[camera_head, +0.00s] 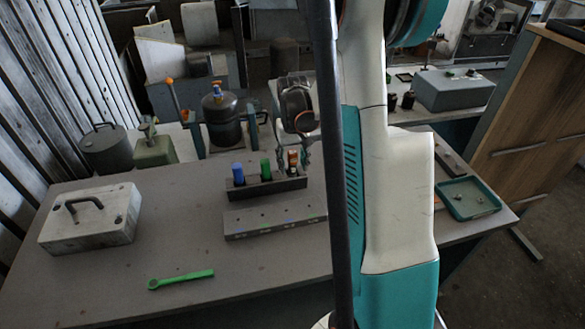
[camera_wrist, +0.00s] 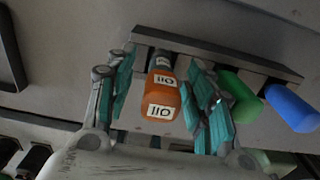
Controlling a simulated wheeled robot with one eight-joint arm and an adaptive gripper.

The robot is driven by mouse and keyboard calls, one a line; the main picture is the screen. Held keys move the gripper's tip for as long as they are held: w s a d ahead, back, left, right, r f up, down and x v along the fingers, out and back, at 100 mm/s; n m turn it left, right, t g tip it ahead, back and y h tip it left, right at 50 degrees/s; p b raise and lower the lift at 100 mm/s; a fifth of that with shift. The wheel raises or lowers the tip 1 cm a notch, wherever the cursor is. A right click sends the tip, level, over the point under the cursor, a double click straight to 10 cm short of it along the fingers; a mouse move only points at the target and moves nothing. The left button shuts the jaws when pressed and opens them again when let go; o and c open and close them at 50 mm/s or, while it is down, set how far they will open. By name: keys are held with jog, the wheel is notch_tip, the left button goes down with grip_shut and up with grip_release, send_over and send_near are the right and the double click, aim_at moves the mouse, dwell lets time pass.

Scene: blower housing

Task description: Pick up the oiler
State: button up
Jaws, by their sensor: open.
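The oiler is an orange bottle with white "Oil" labels. In the wrist view the oiler (camera_wrist: 163,92) stands in a slot at one end of a dark rack (camera_wrist: 225,57). In the head view the oiler (camera_head: 293,158) shows partly at the right end of the rack (camera_head: 268,187), below my wrist. My gripper (camera_wrist: 165,80) is open, with its teal-padded fingers on either side of the oiler. I cannot tell whether either finger touches it. In the head view my gripper (camera_head: 302,150) hangs just above the rack end.
A green item (camera_head: 266,169) and a blue item (camera_head: 238,174) stand in the same rack, the green one close to one finger. A grey block (camera_head: 275,217) lies in front. A metal box (camera_head: 90,222) and a green wrench (camera_head: 181,279) lie left on the table (camera_head: 235,300).

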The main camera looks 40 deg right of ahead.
notch_tip(320, 180, down, 2)
jog(key=shift+r, duration=0.1)
grip_shut()
notch_tip(320, 180, up, 20)
jog(key=p, duration=0.4)
dwell(0.5)
